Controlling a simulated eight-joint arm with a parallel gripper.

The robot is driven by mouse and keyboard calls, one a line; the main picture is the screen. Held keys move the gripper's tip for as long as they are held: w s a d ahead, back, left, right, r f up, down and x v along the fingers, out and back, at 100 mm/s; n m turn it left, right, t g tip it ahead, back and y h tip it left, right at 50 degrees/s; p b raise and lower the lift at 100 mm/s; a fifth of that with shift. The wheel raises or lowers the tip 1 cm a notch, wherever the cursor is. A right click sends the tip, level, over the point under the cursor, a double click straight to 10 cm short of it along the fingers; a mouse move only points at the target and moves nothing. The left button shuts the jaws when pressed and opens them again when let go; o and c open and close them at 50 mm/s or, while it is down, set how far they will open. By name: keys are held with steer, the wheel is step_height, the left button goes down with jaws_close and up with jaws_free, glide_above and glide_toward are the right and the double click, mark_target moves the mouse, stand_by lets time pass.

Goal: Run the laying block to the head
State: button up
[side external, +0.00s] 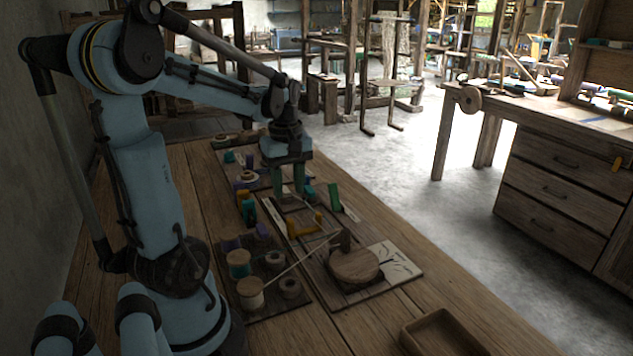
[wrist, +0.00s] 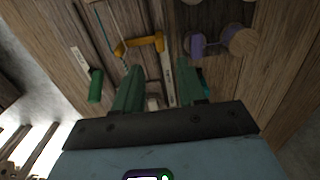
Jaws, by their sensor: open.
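My gripper (side external: 289,192) has two green fingers pointing down over the far end of a long wooden board (side external: 325,292). In the wrist view the fingers (wrist: 162,82) are apart, and a small pale block (wrist: 153,103) shows between them; I cannot tell whether they touch it. A yellow-orange angled piece (side external: 303,228) sits on the board, nearer the side camera than the gripper. It also shows in the wrist view (wrist: 140,45). A round wooden disc (side external: 354,266) with a dark upright piece lies at the board's near end. I cannot tell which piece is the laying block.
A pale cord runs from a cream spool (side external: 250,294) toward the disc. Several coloured spools stand left of the board, among them a teal one (side external: 238,263). An empty wooden tray (side external: 440,335) lies at the front right.

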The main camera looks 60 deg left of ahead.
mark_target(290, 220)
steer(key=shift+f, duration=5.15)
steer(key=shift+c, duration=0.3)
jaws_close()
